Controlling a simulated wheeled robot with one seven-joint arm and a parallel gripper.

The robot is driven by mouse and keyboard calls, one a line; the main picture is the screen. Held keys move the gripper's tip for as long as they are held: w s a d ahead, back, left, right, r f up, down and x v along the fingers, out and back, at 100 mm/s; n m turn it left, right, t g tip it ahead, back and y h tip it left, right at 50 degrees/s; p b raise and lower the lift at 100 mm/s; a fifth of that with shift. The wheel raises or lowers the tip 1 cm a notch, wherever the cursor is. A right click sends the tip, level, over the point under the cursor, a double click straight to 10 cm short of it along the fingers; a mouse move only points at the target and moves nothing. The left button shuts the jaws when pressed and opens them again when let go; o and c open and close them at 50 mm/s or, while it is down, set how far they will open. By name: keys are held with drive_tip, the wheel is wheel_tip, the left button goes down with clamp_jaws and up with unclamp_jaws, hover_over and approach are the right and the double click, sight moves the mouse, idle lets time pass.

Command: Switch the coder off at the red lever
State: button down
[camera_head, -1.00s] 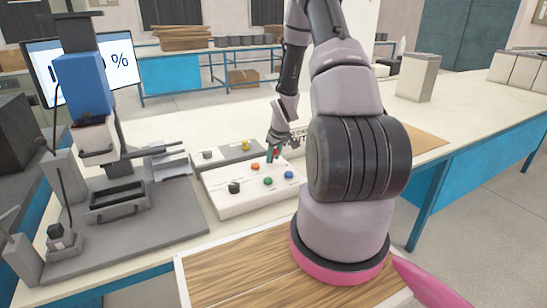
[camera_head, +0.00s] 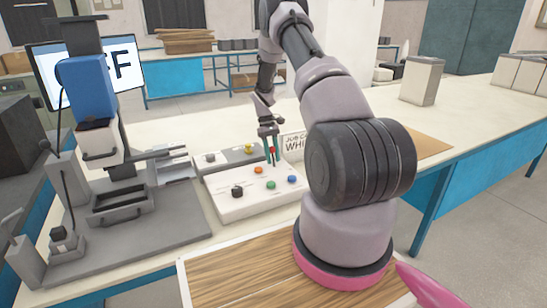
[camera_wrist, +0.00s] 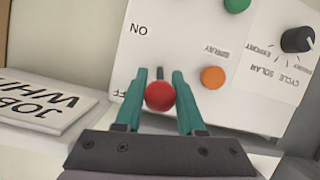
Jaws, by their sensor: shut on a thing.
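The red lever (camera_wrist: 159,96) ends in a round red knob. My gripper (camera_wrist: 160,95) is shut on it, with one green finger on each side of the knob. In the head view my gripper (camera_head: 269,143) points down at the back right of the white control panel (camera_head: 238,208). In the wrist view the lever stands at the end of its travel marked with a partly hidden "FF" label, away from the "ON" label (camera_wrist: 138,30). The screen (camera_head: 126,66) behind the machine shows "FF", its left part hidden by the blue machine head.
The panel also carries an orange button (camera_head: 258,170), a green button (camera_head: 270,184), a blue button (camera_head: 292,180) and a black dial (camera_head: 237,192). The grey machine (camera_head: 160,226) fills the left side.

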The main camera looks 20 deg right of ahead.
drive_tip(key=shift+w+f+g, duration=0.1)
drive_tip(key=shift+w+g, duration=0.1)
drive_tip(key=shift+g, duration=0.3)
drive_tip(key=c, duration=0.6)
unclamp_jaws()
drive_tip(key=shift+o, duration=0.2)
drive_tip(key=v, duration=1)
drive_tip(key=shift+w+r, duration=0.25)
drive_tip(key=shift+w, duration=0.1)
